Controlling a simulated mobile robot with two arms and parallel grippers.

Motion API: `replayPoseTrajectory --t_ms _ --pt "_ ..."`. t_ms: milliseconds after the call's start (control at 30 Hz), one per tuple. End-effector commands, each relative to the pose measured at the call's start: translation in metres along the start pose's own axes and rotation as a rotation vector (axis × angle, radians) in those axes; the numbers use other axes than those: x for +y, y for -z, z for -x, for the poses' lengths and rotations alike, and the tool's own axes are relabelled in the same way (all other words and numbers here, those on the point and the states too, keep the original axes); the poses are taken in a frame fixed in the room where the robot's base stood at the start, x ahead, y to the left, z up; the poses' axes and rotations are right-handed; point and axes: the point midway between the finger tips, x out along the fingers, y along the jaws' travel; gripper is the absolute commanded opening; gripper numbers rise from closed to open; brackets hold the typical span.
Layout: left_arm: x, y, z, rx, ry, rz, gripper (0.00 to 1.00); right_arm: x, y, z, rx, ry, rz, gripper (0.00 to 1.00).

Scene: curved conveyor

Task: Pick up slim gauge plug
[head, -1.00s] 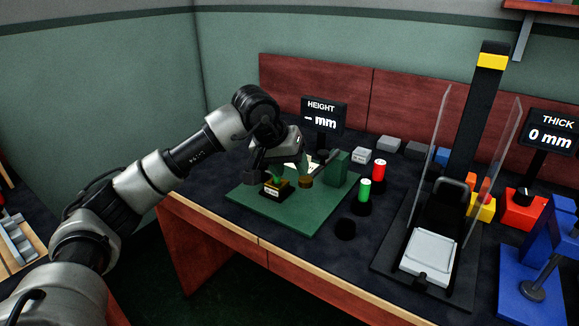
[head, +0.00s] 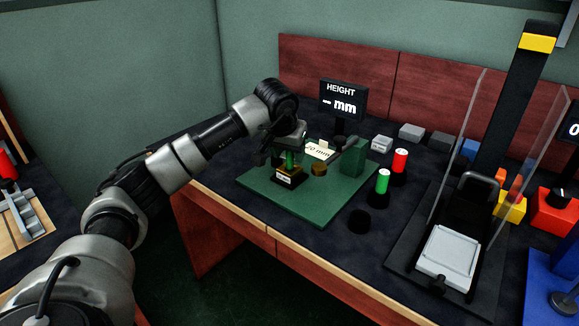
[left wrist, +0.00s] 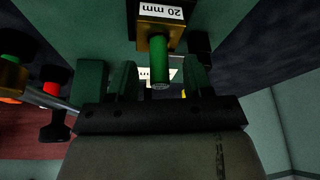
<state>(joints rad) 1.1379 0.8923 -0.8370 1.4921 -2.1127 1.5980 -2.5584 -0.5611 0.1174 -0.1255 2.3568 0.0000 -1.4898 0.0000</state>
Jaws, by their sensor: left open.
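A slim green plug (head: 290,160) stands upright in a brass block (head: 288,172) on a black base labelled "20 mm", on the green plate. In the left wrist view, the green plug (left wrist: 160,72) shows its knurled end towards the camera, with the brass block (left wrist: 176,38) behind it. My left gripper (left wrist: 160,82) is open, with one finger on either side of the plug's end and visible gaps. In the head view, my left gripper (head: 281,150) is at the plug and partly covers it. My right gripper is not in view.
The green plate (head: 318,215) also carries a green block (head: 353,158) and a round brass piece (head: 319,169). A green cylinder (head: 382,181) and a red cylinder (head: 400,161) stand to the right. A height display (head: 341,100) stands behind. A black fixture (head: 470,215) with clear panels stands farther right.

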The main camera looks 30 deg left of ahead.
Motion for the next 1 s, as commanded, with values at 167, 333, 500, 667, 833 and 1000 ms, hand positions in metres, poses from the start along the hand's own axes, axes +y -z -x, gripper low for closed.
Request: replayPoseTrajectory --t_ms 167,333,500,667,833,1000 --pt "-0.0002 -0.0001 -0.0109 0.000 0.000 0.001 0.50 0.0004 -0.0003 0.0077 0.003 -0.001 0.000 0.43" --pt "-0.0002 0.0001 -0.0104 0.001 0.000 0.000 0.50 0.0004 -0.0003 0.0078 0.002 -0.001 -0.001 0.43" --pt "-0.0001 0.0001 -0.0102 0.001 0.000 0.000 0.26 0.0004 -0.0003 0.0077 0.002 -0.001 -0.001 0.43" --pt "-0.0001 0.0001 -0.0102 0.001 0.000 0.000 0.01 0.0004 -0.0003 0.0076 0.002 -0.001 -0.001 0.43" --pt "-0.0001 0.0003 -0.0099 0.001 0.000 0.001 0.00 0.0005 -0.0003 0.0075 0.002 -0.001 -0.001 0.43" --pt "-0.0001 0.0035 -0.0029 0.003 -0.001 0.001 0.00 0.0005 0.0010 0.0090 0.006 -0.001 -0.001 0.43"
